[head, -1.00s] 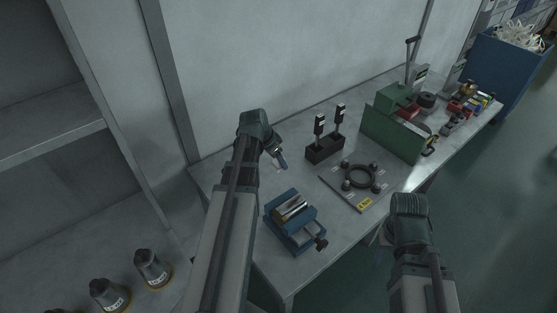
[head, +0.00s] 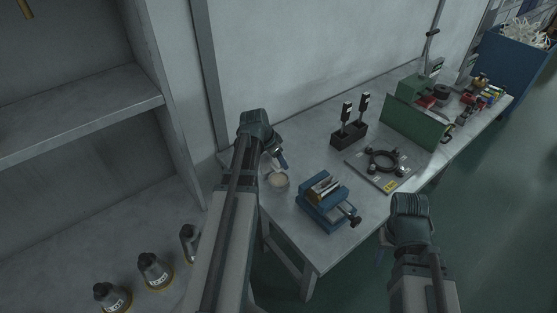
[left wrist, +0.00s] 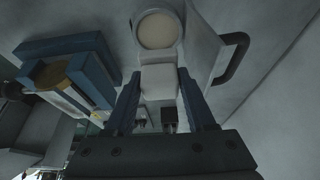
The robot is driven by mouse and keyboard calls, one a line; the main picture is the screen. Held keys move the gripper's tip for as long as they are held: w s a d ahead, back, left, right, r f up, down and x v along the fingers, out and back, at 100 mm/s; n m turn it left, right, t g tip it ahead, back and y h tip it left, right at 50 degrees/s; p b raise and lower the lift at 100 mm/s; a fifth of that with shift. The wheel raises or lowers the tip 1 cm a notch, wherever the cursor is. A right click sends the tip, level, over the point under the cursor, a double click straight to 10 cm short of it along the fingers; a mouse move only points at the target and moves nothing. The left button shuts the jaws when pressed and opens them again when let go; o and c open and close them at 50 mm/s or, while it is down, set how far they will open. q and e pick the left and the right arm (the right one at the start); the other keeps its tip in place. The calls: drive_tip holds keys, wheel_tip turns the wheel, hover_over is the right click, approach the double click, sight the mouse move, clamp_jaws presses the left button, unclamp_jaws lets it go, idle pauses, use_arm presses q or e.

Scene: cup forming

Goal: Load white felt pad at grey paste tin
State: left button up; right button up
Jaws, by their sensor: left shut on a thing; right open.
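The grey paste tin (head: 278,181) stands on the bench at its left end, showing a round cream-coloured top. It also shows at the top of the left wrist view (left wrist: 158,30). My left gripper (head: 284,162) is just behind and above the tin in the head view. In the left wrist view its fingers (left wrist: 160,100) are shut on a white block, which looks like the white felt pad (left wrist: 158,78). The pad's end appears close to the tin's rim; I cannot tell whether they touch. My right gripper (head: 380,256) is open, low by the bench's front edge, partly hidden by its wrist.
A blue vise (head: 324,204) stands right of the tin. Behind it are a black stand (head: 349,135) and a plate with a dark ring (head: 384,162). A green press (head: 414,125) stands farther right. Labelled grey bottles (head: 154,270) stand on the shelf at lower left.

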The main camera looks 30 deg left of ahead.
sight(282, 178)
use_arm(q)
drive_tip(key=shift+f+b, duration=2.85)
drive_tip(key=shift+f, duration=0.1)
drive_tip(key=shift+s+f+b, duration=0.1)
drive_tip(key=shift+f+b, duration=0.4)
drive_tip(key=shift+r, duration=0.1)
wheel_tip(282, 178, up, 7)
drive_tip(key=p, duration=0.7)
